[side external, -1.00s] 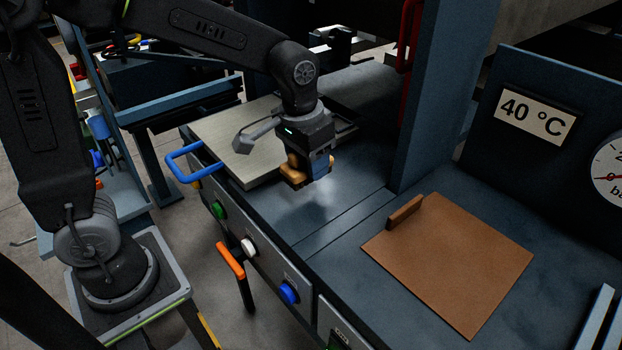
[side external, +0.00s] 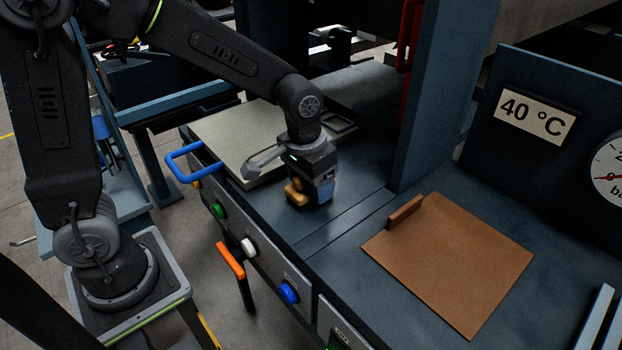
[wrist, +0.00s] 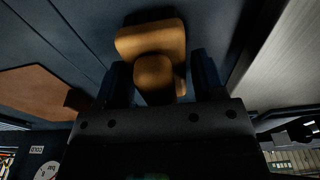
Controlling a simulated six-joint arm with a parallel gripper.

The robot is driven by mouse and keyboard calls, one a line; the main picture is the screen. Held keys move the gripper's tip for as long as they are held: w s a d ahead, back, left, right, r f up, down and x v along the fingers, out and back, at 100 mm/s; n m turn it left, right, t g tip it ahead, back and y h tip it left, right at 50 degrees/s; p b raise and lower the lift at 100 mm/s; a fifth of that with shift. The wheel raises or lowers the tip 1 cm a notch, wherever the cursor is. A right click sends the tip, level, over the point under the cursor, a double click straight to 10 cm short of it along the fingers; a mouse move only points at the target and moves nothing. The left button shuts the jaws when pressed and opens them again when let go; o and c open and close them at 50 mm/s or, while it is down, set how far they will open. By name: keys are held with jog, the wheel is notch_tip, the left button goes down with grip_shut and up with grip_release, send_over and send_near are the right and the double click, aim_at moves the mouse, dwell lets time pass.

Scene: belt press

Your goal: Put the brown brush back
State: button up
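The brown brush (side external: 298,193) is a tan-brown block with a rounded grip, seen low over the dark blue bench just right of the pale plate. I cannot tell whether it touches the bench. My gripper (side external: 312,190) points down at it, its fingers on either side of the grip. The brush's underside is hidden.
The pale plate (side external: 225,135) with a blue handle (side external: 183,160) lies to the left. A brown sheet (side external: 450,265) with a small raised bar (side external: 405,212) lies to the right. A blue press column (side external: 435,100) stands behind.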

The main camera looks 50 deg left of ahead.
jog(key=shift+o, duration=1)
jog(key=r, duration=0.4)
jog(key=s+r, duration=0.1)
jog(key=r, duration=0.7)
jog(key=shift+s, duration=0.2)
jog(key=s+a+f+t, duration=0.1)
jog(key=s+a+t, duration=0.3)
jog(key=s, duration=0.9)
jog(key=shift+s+a, duration=0.2)
jog(key=shift+a, duration=0.35)
jog(key=shift+c, duration=0.2)
